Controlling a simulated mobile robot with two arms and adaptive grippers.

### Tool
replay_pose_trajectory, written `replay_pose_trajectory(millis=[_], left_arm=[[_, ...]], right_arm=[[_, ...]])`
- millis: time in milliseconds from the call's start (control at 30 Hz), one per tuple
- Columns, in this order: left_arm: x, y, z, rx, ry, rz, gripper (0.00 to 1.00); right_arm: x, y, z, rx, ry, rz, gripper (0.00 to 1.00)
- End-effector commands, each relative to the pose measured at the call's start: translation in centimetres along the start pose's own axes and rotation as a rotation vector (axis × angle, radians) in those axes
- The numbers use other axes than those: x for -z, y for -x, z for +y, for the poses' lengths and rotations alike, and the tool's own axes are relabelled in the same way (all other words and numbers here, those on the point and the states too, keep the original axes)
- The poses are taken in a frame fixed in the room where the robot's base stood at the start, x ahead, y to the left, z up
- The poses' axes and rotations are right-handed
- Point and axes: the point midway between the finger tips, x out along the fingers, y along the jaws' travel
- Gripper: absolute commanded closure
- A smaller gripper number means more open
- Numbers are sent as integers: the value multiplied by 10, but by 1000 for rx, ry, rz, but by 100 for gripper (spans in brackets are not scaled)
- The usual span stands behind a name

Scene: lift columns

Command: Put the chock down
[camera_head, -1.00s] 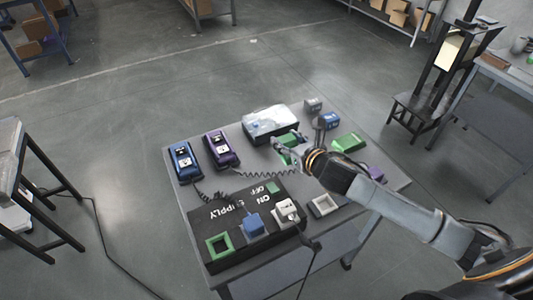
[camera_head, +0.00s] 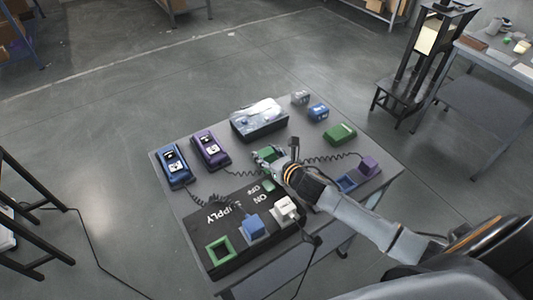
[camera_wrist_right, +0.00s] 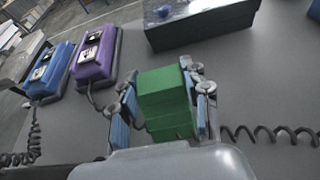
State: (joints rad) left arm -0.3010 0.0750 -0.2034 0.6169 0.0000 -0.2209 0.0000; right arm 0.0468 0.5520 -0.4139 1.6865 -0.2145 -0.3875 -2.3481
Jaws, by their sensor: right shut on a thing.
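A green chock (camera_wrist_right: 165,95) is held between the pads of my right gripper (camera_head: 270,157). In the head view the chock (camera_head: 267,152) is partly covered by the fingers. It is over the middle of the grey table (camera_head: 300,137), near the dark box with a pale, glossy top (camera_head: 259,118). I cannot tell whether its underside touches the table. A second green block (camera_head: 340,134) lies toward the table's right back part. My left gripper is out of view.
A blue device (camera_head: 175,165) and a purple device (camera_head: 210,149) stand on the left. The black supply board (camera_head: 222,232), with a green frame and plugs, fills the front. Blue (camera_head: 318,112) and grey (camera_head: 300,97) blocks sit at the back. Coiled cords cross the tabletop.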

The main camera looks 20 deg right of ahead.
Motion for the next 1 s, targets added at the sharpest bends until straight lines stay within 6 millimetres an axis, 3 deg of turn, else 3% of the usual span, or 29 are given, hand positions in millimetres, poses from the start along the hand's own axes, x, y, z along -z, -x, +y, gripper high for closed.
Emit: replay_pose_trajectory(millis=[333,367,433,467,833,1000], left_arm=[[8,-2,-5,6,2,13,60],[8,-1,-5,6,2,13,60],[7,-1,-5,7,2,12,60],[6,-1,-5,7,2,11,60],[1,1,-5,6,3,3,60],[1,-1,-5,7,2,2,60]], right_arm=[[2,-2,0,-1,2,-3,97],[2,-1,0,0,2,-1,47],[2,-1,0,0,2,-1,33],[2,-1,0,0,2,0,31],[-1,1,0,-1,0,0,31],[2,24,0,-1,3,2,31]])
